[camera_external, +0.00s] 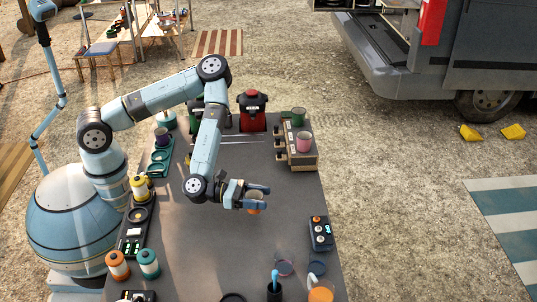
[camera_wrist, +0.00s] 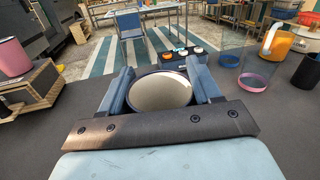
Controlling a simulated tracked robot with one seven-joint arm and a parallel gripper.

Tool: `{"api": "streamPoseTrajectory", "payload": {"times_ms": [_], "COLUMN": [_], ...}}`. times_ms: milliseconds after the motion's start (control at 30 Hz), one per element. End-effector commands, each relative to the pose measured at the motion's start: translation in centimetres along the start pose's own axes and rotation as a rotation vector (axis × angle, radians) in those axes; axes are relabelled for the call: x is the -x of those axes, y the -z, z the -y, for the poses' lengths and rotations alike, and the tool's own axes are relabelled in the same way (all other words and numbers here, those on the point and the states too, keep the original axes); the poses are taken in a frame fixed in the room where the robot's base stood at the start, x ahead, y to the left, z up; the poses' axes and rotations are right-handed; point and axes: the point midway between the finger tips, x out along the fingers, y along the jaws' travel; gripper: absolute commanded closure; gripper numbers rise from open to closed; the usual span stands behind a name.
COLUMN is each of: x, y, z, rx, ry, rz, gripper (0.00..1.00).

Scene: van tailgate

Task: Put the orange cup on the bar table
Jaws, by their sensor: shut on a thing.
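The orange cup (camera_external: 254,207) is between the fingers of my gripper (camera_external: 256,196), which is shut on it. In the wrist view the cup (camera_wrist: 160,92) shows its round open mouth and pale inside, with a finger of my gripper (camera_wrist: 160,88) on each side. The cup looks upright and empty. It is over the middle right part of a long dark-topped table (camera_external: 225,250). I cannot tell whether its base touches the tabletop. Which table is called the bar table is not marked.
A wooden box (camera_external: 302,160) with a pink cup (camera_external: 304,142) and a green cup (camera_external: 298,116) stands at the table's far right. A black button box (camera_external: 320,233) is right of the gripper. Clear glasses (camera_external: 285,264) and an orange jug (camera_external: 321,291) stand at the near right.

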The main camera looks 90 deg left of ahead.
Motion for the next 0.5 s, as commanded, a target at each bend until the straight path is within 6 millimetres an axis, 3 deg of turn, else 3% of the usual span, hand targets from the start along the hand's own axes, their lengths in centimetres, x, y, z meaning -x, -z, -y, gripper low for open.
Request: {"api": "streamPoseTrajectory", "payload": {"times_ms": [333, 500], "x": [0.0, 0.0], "y": [3.8, 4.4], "z": [-0.3, -0.3], "rx": [0.000, 0.000], "ry": [0.001, 0.001], "rz": [-0.001, 0.002], "gripper": [0.68, 0.68]}}
